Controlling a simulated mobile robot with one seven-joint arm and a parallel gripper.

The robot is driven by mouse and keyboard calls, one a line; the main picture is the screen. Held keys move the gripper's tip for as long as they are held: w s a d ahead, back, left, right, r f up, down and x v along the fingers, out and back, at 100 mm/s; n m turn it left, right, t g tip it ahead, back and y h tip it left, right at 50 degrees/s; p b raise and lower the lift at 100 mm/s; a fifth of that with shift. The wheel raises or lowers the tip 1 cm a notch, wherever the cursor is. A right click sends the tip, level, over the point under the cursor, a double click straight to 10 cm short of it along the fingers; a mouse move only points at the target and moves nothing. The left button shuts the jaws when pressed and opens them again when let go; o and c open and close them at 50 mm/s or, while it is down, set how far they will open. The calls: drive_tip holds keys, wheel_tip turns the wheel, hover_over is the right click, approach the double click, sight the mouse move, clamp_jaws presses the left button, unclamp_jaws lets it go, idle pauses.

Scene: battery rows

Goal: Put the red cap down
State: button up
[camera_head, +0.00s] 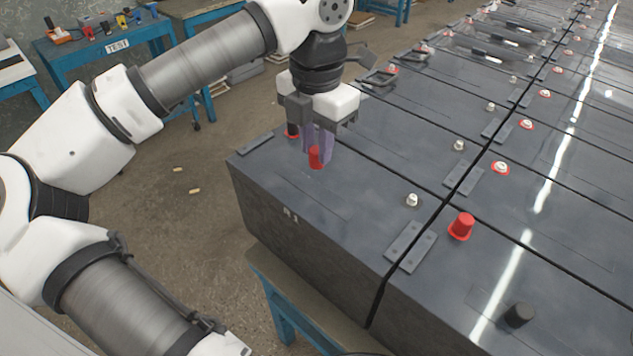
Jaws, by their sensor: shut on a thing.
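My gripper (323,152) is shut on a small red cap (315,159) and points down over the left part of the near grey battery (330,207). The cap shows below and beside the purple-grey fingers. I cannot tell whether it touches the battery top or hangs just above it. Just left of the fingers, a dark post with a red ring (291,134) is partly hidden by the gripper. Another red cap (461,226) stands upright on the neighbouring battery to the right.
The near battery also has a bare light terminal (412,200). A black cap (518,315) stands at the lower right. More batteries with red-ringed terminals (501,168) stretch away. A blue table marked TEST (118,47) stands at the back left. The battery top between cap and near edge is clear.

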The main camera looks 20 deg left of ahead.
drive_tip(key=shift+f+b, duration=1.3)
drive_tip(key=shift+f, duration=1.45)
drive_tip(key=shift+f, duration=0.15)
drive_tip(key=o, duration=0.9)
wheel_tip(320, 180, up, 12)
drive_tip(key=shift+r+b, duration=0.2)
drive_tip(key=shift+b, duration=0.25)
